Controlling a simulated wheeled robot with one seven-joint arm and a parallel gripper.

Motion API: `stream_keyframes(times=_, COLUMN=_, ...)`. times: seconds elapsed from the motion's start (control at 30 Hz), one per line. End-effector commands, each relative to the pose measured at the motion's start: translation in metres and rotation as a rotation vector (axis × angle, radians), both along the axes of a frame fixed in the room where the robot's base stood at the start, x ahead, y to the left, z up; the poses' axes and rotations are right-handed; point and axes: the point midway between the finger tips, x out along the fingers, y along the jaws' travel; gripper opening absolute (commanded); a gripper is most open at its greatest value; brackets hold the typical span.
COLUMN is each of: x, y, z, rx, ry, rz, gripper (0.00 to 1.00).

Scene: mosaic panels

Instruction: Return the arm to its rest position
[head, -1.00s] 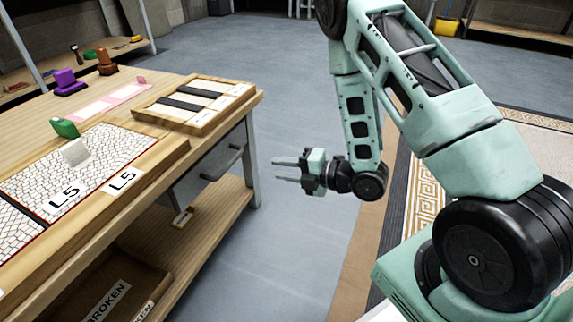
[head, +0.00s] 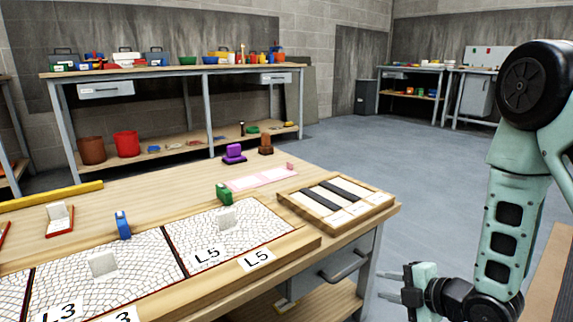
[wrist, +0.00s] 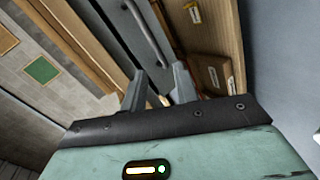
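My arm hangs at the right of the head view, with its elbow high and its forearm pointing down. My gripper (head: 392,287) is beside the right end of the wooden workbench (head: 312,257), below the level of its top and apart from it. The two fingers stand apart with nothing between them. They also show spread and empty in the wrist view (wrist: 159,88), with the bench's drawer side and lower shelf beyond them.
The bench holds mosaic panels (head: 205,225), a tray with dark and white strips (head: 375,208), and a purple stamp-like piece (head: 233,155). A drawer handle (head: 345,265) juts from the bench side. Clear grey floor (head: 420,180) lies behind and right.

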Motion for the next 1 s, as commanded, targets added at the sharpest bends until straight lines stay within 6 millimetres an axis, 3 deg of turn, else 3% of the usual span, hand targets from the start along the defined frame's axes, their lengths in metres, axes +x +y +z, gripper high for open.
stream_keyframes(times=0.03, x=0.001, y=0.012, z=0.015, rx=0.007, ry=0.064, rz=-0.029, gripper=0.3)
stream_keyframes(times=0.27, x=-0.027, y=0.05, z=0.055, rx=0.057, ry=0.438, rz=-0.278, gripper=0.3)
stream_keyframes(times=0.47, x=-0.089, y=0.078, z=0.098, rx=0.095, ry=0.74, rz=-0.55, gripper=0.3)
stream_keyframes(times=0.6, x=-0.143, y=0.09, z=0.127, rx=0.103, ry=0.916, rz=-0.743, gripper=0.3)
stream_keyframes(times=0.93, x=-0.261, y=0.096, z=0.18, rx=0.052, ry=1.167, rz=-1.103, gripper=0.3)
stream_keyframes(times=1.0, x=-0.26, y=0.095, z=0.201, rx=0.053, ry=1.172, rz=-1.112, gripper=0.3)
